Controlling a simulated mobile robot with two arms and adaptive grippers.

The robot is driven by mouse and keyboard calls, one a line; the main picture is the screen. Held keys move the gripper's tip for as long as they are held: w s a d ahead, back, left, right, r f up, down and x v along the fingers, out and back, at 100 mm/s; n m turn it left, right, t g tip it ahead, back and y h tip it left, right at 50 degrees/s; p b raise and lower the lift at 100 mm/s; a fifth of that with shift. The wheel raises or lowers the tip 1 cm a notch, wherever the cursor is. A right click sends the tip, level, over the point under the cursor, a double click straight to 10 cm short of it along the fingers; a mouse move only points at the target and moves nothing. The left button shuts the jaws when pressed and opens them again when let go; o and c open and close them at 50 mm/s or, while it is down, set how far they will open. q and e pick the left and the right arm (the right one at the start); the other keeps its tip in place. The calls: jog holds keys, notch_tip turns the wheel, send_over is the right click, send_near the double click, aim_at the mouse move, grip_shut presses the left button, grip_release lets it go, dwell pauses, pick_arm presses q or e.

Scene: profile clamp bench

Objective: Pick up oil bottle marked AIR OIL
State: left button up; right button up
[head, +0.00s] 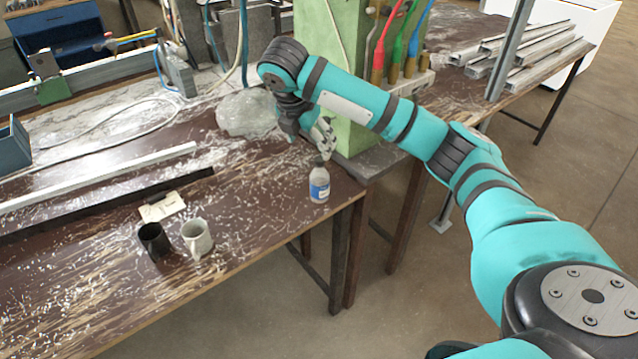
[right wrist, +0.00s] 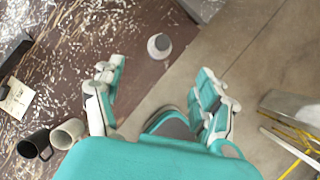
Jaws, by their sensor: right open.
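The oil bottle (head: 319,185) is a small clear-white bottle with a blue label and a dark narrow top. It stands upright near the front right corner of the brown bench; the label text is too small to read. In the right wrist view the bottle (right wrist: 159,46) shows from above, ahead of the fingers and between their lines. My right gripper (head: 325,143) is open and empty, just above and behind the bottle in the head view. Its two spread fingers show in the right wrist view (right wrist: 160,92). My left gripper is not in view.
A black mug (head: 153,241) and a white mug (head: 197,238) stand left of the bottle, near a paper note (head: 162,207). A crumpled clear bag (head: 247,113) and a green machine column (head: 335,60) are behind. The bench edge is close to the bottle.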

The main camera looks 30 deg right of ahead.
aim_at(321, 160)
jog(key=x, duration=0.5)
jog(key=d+p+x, duration=0.1)
jog(key=x, duration=0.5)
jog(key=shift+w+d+r+p, duration=0.1)
jog(key=shift+d+r+p, duration=0.05)
jog(key=shift+p, duration=0.15)
jog(key=shift+a+p+x, duration=0.15)
jog(key=shift+p+x, duration=0.15)
jog(key=shift+x, duration=1.05)
jog(key=shift+a+p+x, duration=0.15)
jog(key=shift+p+x, duration=0.1)
jog(key=shift+x, duration=1.1)
jog(key=shift+w, duration=0.1)
jog(key=c, duration=1.3)
jog(key=shift+r, duration=0.1)
jog(key=shift+c, duration=0.2)
